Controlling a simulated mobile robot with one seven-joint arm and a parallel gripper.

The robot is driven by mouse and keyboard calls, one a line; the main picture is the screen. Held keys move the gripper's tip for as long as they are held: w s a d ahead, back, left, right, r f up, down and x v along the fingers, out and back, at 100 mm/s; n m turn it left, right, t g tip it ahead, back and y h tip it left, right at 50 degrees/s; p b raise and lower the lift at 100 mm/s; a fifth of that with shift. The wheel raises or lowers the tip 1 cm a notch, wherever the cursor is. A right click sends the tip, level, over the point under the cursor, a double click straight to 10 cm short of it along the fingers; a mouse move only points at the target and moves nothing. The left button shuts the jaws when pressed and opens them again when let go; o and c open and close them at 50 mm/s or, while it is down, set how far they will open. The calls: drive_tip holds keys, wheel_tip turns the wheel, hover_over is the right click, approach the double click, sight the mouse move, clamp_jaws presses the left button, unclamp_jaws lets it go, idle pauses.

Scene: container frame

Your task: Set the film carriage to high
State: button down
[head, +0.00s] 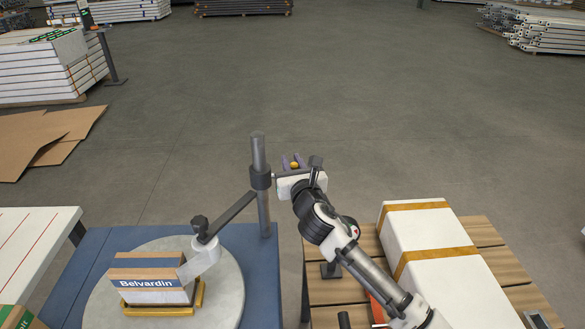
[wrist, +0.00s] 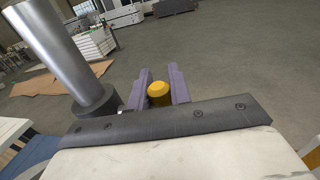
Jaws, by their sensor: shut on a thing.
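The film carriage is a dark collar (head: 260,178) around an upright grey post (head: 258,150), on the upper part of the post that shows. An angled dark arm (head: 232,212) runs from it down to the white film (head: 200,262) beside the boxed load. A yellow knob (head: 294,165) sits just right of the collar. My gripper (head: 293,161) is shut on this knob. In the wrist view the knob (wrist: 159,93) is between the two purple fingers, with the collar (wrist: 95,107) to its left. The knob's link to the collar is mostly hidden.
A cardboard box marked Belvardin (head: 150,278) stands on the round turntable (head: 228,295). A wooden slatted table (head: 330,292) with a long white strapped package (head: 440,255) is at right. A white table (head: 35,250) is at left.

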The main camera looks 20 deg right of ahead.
drive_tip(key=shift+r, duration=0.4)
drive_tip(key=c, duration=1.4)
unclamp_jaws()
drive_tip(key=shift+o, duration=0.5)
drive_tip(key=shift+f, duration=0.1)
drive_tip(key=s+b, duration=0.5)
drive_tip(key=s, duration=0.8)
drive_tip(key=shift+s, duration=0.4)
